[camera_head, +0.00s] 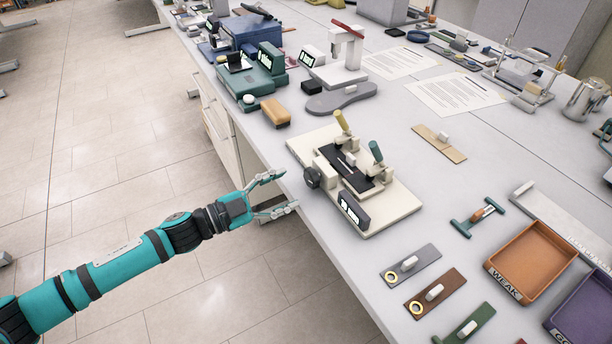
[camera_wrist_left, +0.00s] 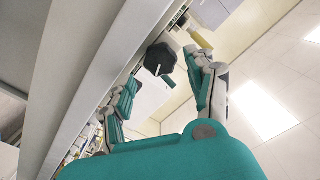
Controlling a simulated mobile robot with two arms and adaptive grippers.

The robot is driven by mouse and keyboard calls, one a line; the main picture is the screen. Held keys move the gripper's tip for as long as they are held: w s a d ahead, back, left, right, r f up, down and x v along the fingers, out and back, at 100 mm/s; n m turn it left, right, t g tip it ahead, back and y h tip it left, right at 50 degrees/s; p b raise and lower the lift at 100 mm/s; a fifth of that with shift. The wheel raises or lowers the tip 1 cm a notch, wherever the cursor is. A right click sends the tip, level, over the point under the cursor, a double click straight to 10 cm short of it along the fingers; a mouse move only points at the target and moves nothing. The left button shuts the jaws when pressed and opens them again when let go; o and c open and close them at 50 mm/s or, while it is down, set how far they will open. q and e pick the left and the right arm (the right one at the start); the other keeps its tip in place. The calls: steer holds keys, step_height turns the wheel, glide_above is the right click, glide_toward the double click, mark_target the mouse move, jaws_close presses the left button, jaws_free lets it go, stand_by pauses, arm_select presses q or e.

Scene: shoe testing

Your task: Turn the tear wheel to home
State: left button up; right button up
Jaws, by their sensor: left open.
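The tear wheel, a dark knob (camera_head: 313,176), sits on the left side of the cream tear tester (camera_head: 381,213). The tester has a black clamp bed, a yellow-handled lever (camera_head: 342,121), a green-handled lever (camera_head: 376,151) and a small display (camera_head: 352,209). My left gripper (camera_head: 287,190) is open and empty beside the table edge, its fingers pointing at the wheel with a small gap. In the left wrist view the dark faceted wheel (camera_wrist_left: 160,59), with a white mark on its face, appears between the spread fingers (camera_wrist_left: 163,84). My right gripper is not in view.
Sample strips (camera_head: 410,265) and an orange tray (camera_head: 536,262) lie to the right of the tester. A tan block (camera_head: 275,112) and a grey sole (camera_head: 341,98) lie behind it. The table edge runs just below the wheel; open floor (camera_head: 120,150) lies left.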

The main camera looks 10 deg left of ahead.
mark_target(308, 181)
arm_select(q)
steer(key=x, duration=0.6)
steer(key=shift+w+d+p, duration=0.1)
steer(key=shift+p, duration=0.25)
steer(key=c, duration=0.9)
steer(key=shift+o, duration=0.2)
steer(key=shift+r+n+p, duration=0.2)
steer(key=shift+n+p, duration=1.1)
steer(key=shift+p, duration=0.2)
steer(key=shift+n+p, duration=0.75)
steer(key=shift+n, duration=0.35)
steer(key=shift+f+n+p, duration=0.15)
steer(key=shift+n+p, duration=0.35)
steer(key=shift+n, duration=0.5)
steer(key=o, duration=0.9)
steer(key=shift+c, duration=0.2)
